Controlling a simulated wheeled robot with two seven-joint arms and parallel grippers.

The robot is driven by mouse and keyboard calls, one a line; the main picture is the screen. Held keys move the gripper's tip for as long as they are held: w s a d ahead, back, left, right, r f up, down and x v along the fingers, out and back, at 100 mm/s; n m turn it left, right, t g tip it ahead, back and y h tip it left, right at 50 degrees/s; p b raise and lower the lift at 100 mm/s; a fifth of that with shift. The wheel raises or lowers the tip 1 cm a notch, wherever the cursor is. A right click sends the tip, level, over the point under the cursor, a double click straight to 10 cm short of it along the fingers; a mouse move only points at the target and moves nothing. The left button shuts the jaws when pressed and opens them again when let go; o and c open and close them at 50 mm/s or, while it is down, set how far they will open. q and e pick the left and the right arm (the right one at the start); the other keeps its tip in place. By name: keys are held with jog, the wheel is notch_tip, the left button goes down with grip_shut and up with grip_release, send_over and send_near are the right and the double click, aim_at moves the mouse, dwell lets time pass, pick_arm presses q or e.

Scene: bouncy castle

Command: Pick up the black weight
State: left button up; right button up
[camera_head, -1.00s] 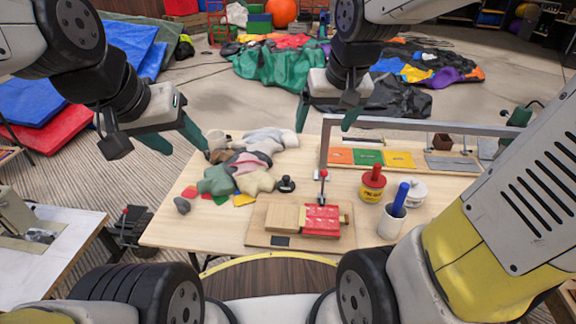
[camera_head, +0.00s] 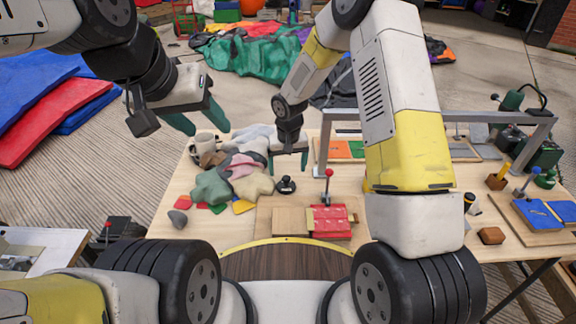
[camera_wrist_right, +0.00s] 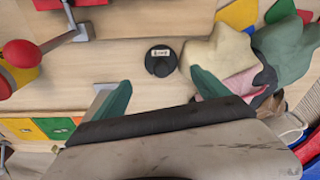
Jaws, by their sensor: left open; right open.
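The black weight (camera_head: 286,185) is a small round disc with a knob, lying on the wooden table between the cloth scraps and the red clamp fixture. In the right wrist view the black weight (camera_wrist_right: 161,62) has a pale label and lies just beyond the gap between the fingertips. My right gripper (camera_head: 288,168) is open and empty, just above and behind the weight. Its two green fingers (camera_wrist_right: 161,80) are spread apart in the wrist view and do not touch it. My left gripper (camera_head: 200,120) is open and empty, over the table's back left.
A heap of cloth scraps (camera_head: 228,180) lies left of the weight. The red clamp fixture (camera_head: 330,220) with a red-knobbed lever (camera_head: 328,174) is to its right. A grey metal frame (camera_head: 343,116) stands behind. A grey stone-like lump (camera_head: 178,219) sits at the left edge.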

aim_at(286, 178)
jog(key=f, duration=0.7)
jog(key=shift+w+a, duration=0.2)
jog(key=shift+w, duration=0.05)
jog(key=shift+c, duration=0.5)
grip_shut()
